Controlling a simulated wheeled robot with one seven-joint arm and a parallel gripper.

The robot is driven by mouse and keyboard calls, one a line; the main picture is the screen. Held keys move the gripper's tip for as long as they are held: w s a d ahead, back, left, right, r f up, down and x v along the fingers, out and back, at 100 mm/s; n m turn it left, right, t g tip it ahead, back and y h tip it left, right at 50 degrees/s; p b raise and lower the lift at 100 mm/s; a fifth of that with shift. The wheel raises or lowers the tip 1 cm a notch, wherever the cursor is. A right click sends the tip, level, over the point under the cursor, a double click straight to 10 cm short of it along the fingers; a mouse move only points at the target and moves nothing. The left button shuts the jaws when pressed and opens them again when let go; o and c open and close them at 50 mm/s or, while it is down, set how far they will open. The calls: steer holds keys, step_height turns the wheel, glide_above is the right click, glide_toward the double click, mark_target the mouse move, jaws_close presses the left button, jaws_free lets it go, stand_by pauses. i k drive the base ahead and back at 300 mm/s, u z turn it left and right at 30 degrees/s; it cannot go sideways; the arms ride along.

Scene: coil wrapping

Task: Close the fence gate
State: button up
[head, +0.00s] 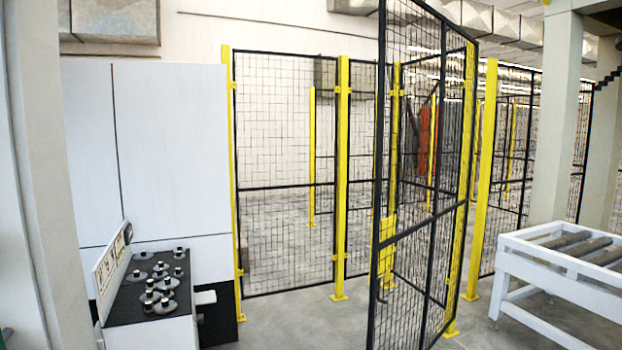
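The fence gate (428,228) is a tall black-framed mesh panel, and it stands open, swung out toward me. Its right edge is by a yellow post (461,200) and its free left edge is nearest to me. A yellow latch plate (387,229) sits at mid-height on the free edge, with a small handle below it. Through the mesh and beside it, the gateway lies between a yellow post (342,180) and the hinge side. My gripper is not in view.
A fixed mesh panel (285,170) stands left of the gateway. A white cabinet (165,150) and a dark-topped bench (150,290) with several round parts are at left. A white roller conveyor (560,262) stands at right. Grey floor (300,325) is clear before the gate.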

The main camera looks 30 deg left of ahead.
mark_target(380, 250)
steer(key=k, duration=0.35)
steer(key=u, duration=1.9)
steer(key=i, duration=3.15)
steer(key=z, duration=1.2)
steer(key=i, duration=0.8)
steer(key=z, duration=0.75)
steer(key=i, duration=0.75)
steer(key=u, duration=0.55)
